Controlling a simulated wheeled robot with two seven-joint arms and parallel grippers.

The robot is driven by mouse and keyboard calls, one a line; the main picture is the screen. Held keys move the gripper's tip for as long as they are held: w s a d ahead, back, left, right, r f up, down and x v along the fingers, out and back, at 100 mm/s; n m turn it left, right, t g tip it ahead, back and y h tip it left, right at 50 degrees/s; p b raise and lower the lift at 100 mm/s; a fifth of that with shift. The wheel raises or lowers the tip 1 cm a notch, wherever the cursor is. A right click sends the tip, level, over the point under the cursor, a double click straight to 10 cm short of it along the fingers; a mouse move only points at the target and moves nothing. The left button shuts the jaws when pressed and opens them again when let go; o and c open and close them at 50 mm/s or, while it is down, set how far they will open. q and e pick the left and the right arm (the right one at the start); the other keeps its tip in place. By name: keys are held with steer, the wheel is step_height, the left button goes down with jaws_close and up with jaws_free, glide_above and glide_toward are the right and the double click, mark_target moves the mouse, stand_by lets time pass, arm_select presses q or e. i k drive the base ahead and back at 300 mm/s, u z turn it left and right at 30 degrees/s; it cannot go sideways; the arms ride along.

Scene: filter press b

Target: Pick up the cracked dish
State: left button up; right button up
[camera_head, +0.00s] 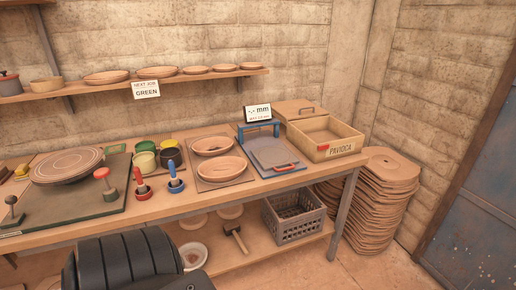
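Two terracotta dishes lie on square boards at the middle of the workbench: a rear dish (212,146) and a front dish (222,169). More shallow dishes stand on the wall shelf, among them a wide one (107,77) and another (156,72). No crack can be made out on any dish at this size, so I cannot tell which is the cracked one. Neither of my grippers is in view.
Left of the dishes are red (142,187) and blue (175,180) handled tools, glaze pots (145,162) and a round wheel (66,164). Right are a blue-framed gauge (270,152) and a PAVIOCA box (342,148). A grey crate (294,216) stands below.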

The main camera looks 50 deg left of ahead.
mark_target(221, 169)
steer(key=i, duration=2.3)
steer(key=u, duration=2.85)
